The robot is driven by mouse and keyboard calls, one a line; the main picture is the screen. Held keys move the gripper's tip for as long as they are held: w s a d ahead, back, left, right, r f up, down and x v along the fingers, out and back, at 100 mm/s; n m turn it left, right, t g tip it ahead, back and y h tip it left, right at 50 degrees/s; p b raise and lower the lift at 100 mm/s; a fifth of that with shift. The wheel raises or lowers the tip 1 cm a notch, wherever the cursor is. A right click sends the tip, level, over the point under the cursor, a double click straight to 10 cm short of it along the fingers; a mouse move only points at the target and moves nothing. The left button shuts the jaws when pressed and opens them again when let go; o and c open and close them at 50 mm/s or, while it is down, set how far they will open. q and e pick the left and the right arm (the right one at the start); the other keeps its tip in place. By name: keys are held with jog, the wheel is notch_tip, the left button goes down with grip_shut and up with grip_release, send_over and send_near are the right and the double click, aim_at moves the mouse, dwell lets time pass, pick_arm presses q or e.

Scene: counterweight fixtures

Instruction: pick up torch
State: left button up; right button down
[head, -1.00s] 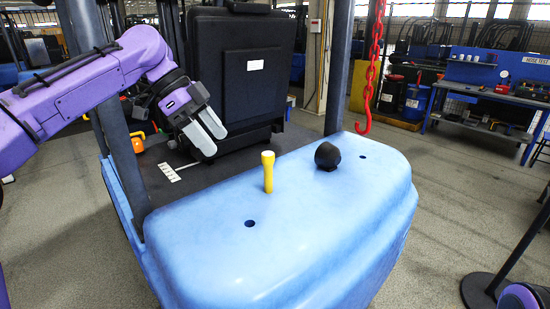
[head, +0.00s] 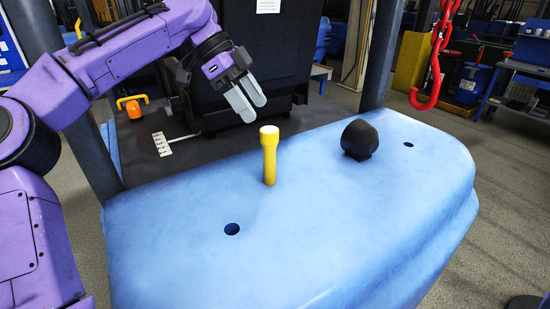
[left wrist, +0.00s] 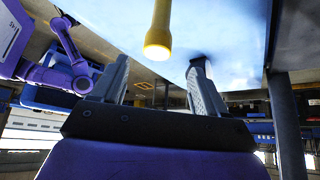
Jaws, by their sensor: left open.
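The yellow torch (head: 269,158) stands upright on the blue counterweight (head: 205,205), its pale head at the top. My left gripper (head: 246,101) is open and empty, above and slightly left of the torch and apart from it in the head view. In the left wrist view the torch (left wrist: 158,30) hangs into the picture from the top edge. Its bright lens end shows beyond and between the open fingertips (left wrist: 158,68). My right gripper is not in view.
A black rounded knob (head: 359,138) sits on the counterweight right of the torch. A red hook on a chain (head: 431,70) hangs at the right. A dark seat back (head: 275,50) stands behind the gripper. An orange-handled item (head: 133,106) lies on the dark floor at left.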

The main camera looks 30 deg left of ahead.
aim_at(274, 148)
pick_arm(q)
jog(key=x, duration=0.9)
jog(key=shift+s+a+f, duration=0.1)
jog(key=shift+s+f, duration=0.2)
jog(key=shift+f, duration=0.2)
jog(key=shift+w+f, duration=0.15)
jog(key=shift+f, duration=0.2)
jog(key=c, duration=1.2)
